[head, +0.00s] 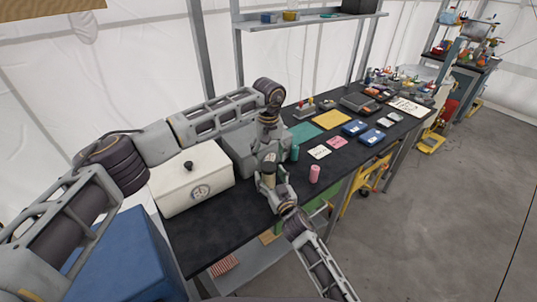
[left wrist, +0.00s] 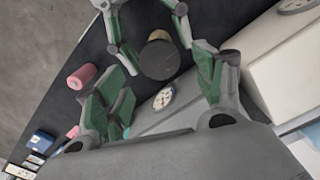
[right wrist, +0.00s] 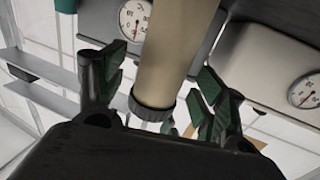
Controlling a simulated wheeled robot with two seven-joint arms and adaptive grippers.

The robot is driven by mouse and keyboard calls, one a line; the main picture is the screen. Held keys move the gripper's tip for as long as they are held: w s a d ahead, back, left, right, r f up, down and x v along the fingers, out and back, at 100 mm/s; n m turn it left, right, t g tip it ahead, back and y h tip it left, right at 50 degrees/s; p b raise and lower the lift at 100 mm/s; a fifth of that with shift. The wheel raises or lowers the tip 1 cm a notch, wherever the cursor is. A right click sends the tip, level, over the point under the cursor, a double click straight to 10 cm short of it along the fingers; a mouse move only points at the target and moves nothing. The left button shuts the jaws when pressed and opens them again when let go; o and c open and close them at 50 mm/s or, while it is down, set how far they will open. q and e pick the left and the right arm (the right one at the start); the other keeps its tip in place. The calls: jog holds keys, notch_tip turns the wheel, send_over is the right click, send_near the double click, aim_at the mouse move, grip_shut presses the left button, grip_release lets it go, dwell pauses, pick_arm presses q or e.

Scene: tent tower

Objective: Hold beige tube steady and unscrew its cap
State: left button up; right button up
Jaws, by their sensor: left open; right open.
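The beige tube (head: 269,173) stands roughly upright near the boxes, between my two grippers. Its dark ribbed cap (right wrist: 153,108) shows in the right wrist view below the beige body (right wrist: 172,50). In the left wrist view the dark round cap end (left wrist: 159,60) faces my left gripper. My left gripper (head: 269,150) is open above the tube, its green-padded fingers apart on either side of the cap's line. My right gripper (head: 270,187) is open lower down, with fingers either side of the tube. I cannot tell what supports the tube's base.
A cream box with a gauge (head: 193,180) and a grey box (head: 238,148) stand behind on the black table (head: 215,228). A pink cylinder (head: 314,174) and a green cylinder (head: 295,153) stand to the right. Cards, blue boxes and tools lie farther along. The table's front left is clear.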

jog(key=shift+v, duration=5.3)
jog(key=shift+o, duration=0.4)
jog(key=shift+s+f, duration=0.1)
